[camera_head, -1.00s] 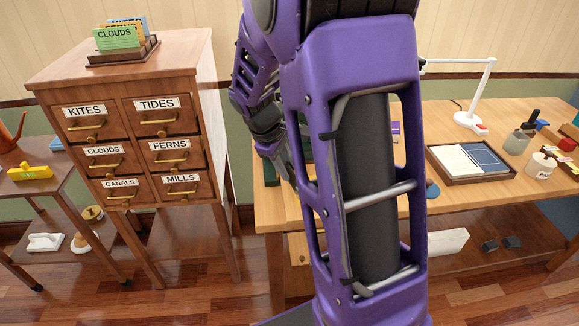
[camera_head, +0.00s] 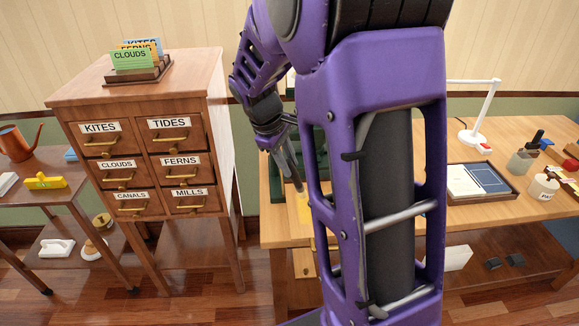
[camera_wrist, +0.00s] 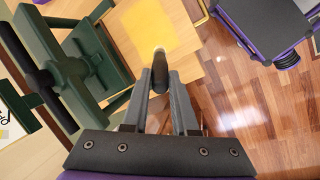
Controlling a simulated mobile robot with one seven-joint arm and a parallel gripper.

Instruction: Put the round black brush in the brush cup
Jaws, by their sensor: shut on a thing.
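My gripper (camera_wrist: 160,100) is shut on a dark, rounded brush (camera_wrist: 159,72) with a pale tip, seen in the wrist view over the table near a yellow sheet. In the head view my gripper (camera_head: 287,160) is partly behind my arm, with the brush's lower end (camera_head: 299,187) pointing down. A grey cup (camera_head: 519,163) stands at the right of the table, beside a white pot (camera_head: 543,187) with partly readable lettering. I cannot tell for sure whether the grey cup is the brush cup.
A dark green frame-like press (camera_wrist: 85,70) stands close beside my gripper. The yellow sheet (camera_wrist: 160,25) lies on the wooden table (camera_head: 490,212). A tray with papers (camera_head: 482,181) and a white lamp (camera_head: 476,135) are at the right. A labelled drawer cabinet (camera_head: 220,120) stands left.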

